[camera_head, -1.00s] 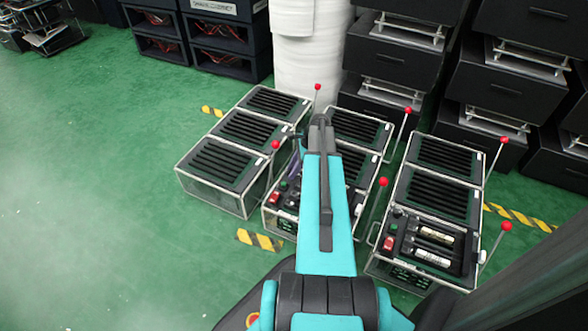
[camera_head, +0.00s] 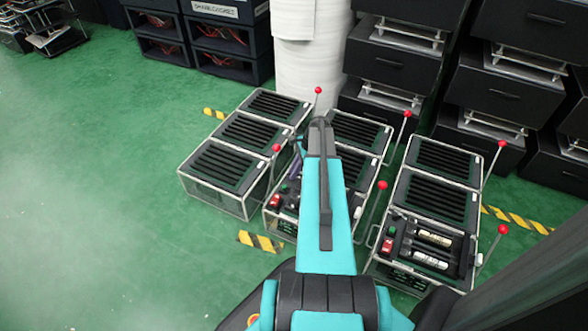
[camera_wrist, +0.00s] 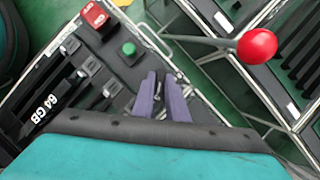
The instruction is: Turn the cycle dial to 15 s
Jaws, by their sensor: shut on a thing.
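In the wrist view my gripper (camera_wrist: 163,92) has its two purple fingers close together at the edge of a dark control panel (camera_wrist: 108,48). They are shut on a small part that I take to be the cycle dial; the fingers hide most of it, so its pointer and marks cannot be read. A green button (camera_wrist: 129,48) and a red switch (camera_wrist: 95,15) are on the panel to the left of and above the fingers. In the head view my arm covers much of the middle machine, whose red switch (camera_head: 275,201) shows left of the arm.
A red-ball lever (camera_wrist: 257,46) stands close to the right of my fingers in the wrist view. More red-ball levers (camera_head: 382,185) rise around the machines. A similar machine (camera_head: 432,245) stands to the right. Green floor (camera_head: 100,190) is clear on the left.

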